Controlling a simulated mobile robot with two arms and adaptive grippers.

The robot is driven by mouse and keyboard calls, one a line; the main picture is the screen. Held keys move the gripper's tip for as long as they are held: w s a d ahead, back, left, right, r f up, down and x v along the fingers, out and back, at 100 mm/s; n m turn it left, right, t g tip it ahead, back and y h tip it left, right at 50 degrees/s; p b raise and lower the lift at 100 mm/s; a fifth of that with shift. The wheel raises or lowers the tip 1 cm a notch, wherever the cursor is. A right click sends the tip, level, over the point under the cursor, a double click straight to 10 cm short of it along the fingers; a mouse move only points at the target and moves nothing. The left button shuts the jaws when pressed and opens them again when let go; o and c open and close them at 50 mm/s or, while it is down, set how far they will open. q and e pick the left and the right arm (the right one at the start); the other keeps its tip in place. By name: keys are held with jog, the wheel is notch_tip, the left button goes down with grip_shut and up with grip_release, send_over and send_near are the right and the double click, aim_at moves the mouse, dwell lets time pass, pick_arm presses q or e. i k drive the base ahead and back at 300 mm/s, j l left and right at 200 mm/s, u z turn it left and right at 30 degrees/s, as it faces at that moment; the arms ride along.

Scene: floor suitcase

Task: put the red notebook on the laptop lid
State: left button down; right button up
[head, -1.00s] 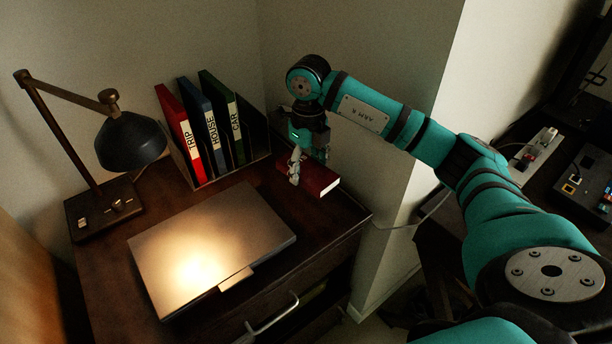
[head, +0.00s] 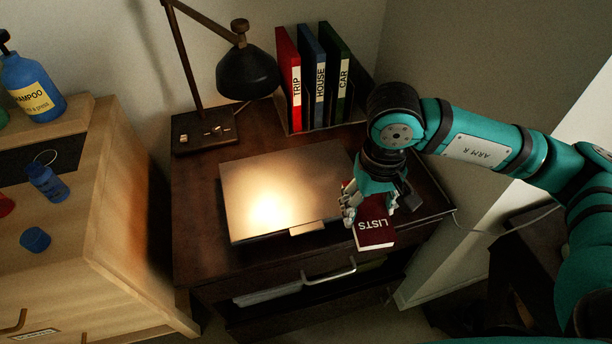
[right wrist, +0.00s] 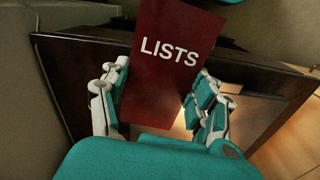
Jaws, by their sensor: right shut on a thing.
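The red notebook, marked LISTS (head: 375,233), is in my right gripper (head: 367,205), at the right side of the closed laptop in the head view. In the right wrist view the notebook (right wrist: 168,65) lies between the two fingers of the right gripper (right wrist: 160,100), which is shut on it. The laptop lid (head: 285,190) is flat and shiny with a bright lamp glow on it, on the dark desk. The notebook's far end is hidden by the gripper, and I cannot tell whether it overlaps the laptop's edge. My left gripper is not in view.
A desk lamp (head: 247,75) stands behind the laptop. Red, blue and green binders (head: 314,85) stand in a holder at the back. A wooden cabinet (head: 110,220) with a shampoo bottle (head: 32,85) is at the left. The desk's open drawer (head: 300,285) is below the front edge.

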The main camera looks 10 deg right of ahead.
aim_at(315, 182)
jog(key=l+u, duration=0.15)
jog(key=u, duration=0.25)
jog(key=k+l+u, duration=0.1)
jog(key=u, duration=0.3)
jog(key=k+l+u, duration=0.1)
jog(key=u, duration=0.25)
jog(key=k+l, duration=0.15)
jog(key=k, duration=0.15)
